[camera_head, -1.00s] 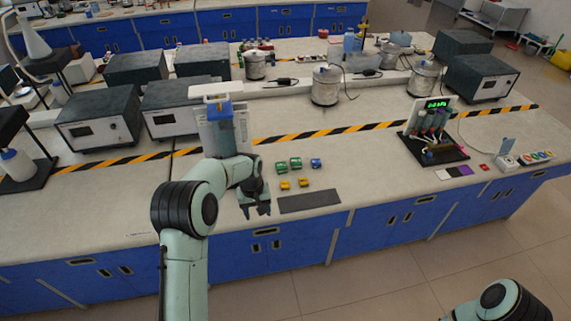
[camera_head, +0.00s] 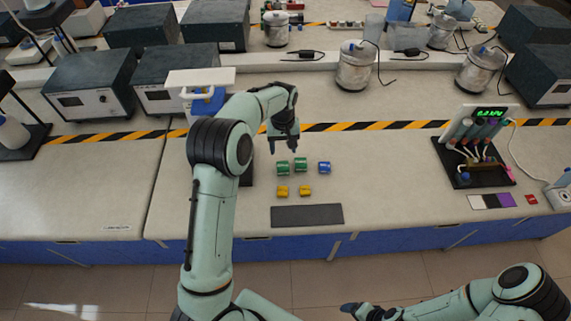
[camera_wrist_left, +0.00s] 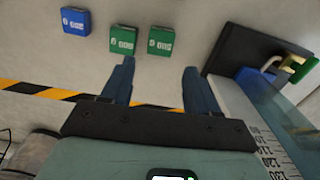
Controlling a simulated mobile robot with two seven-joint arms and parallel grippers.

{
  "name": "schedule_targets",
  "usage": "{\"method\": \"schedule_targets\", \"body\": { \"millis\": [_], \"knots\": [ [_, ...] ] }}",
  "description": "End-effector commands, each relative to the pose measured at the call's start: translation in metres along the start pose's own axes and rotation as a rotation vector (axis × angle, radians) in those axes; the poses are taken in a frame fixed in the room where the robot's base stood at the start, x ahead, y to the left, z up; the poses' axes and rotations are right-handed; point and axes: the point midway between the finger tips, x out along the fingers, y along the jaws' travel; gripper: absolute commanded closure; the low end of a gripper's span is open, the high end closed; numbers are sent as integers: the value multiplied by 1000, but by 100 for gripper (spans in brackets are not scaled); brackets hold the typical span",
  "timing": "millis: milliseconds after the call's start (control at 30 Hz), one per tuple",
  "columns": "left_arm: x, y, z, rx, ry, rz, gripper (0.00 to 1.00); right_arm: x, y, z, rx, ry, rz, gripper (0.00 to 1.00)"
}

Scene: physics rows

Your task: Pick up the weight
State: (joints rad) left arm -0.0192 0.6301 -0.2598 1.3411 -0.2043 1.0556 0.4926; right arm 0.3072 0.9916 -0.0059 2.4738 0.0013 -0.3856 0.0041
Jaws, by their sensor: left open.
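Small block-shaped weights lie on the bench in the head view: two green ones, the left green weight (camera_head: 282,168) and the right green weight (camera_head: 300,165), a blue weight (camera_head: 324,168), and two yellow ones (camera_head: 282,191) (camera_head: 305,190). My left gripper (camera_head: 284,149) is open and empty, just behind the green weights, pointing down. In the left wrist view, its spread fingers (camera_wrist_left: 158,85) stand short of the two green weights (camera_wrist_left: 122,40) (camera_wrist_left: 162,41), with the blue weight (camera_wrist_left: 74,20) farther left. My right gripper (camera_head: 354,309) is low in the head view; its jaws are unclear.
A dark flat mat (camera_head: 307,215) lies in front of the yellow weights. A stand with a ruler scale (camera_wrist_left: 262,145) and dark base (camera_wrist_left: 235,50) is close to the left gripper. A striped tape (camera_head: 350,126) crosses behind. A circuit board (camera_head: 470,165) stands right.

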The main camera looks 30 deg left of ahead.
Motion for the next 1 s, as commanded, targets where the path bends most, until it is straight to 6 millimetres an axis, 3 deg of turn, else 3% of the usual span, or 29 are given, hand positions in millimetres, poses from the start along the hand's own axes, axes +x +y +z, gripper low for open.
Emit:
{"method": "schedule_targets", "body": {
  "millis": [33, 200, 467, 700, 1000],
  "knots": [
    [14, -1, 2, 1, -7, -4, 40, 2, 1, 2, 1, -3, 1, 17],
    [42, 0, 0, 0, -3, -1, 40, 2, 2, 2, 1, -3, 1, 17],
    [61, 0, 0, 1, -3, -1, 40, 1, 1, 0, 0, 0, 0, 17],
    [96, -2, -2, 1, -1, -1, 40, -4, -3, -5, -2, 6, -2, 17],
    [106, -2, -2, 1, 1, 0, 40, -4, -3, -5, -2, 7, -2, 17]
  ]
}}
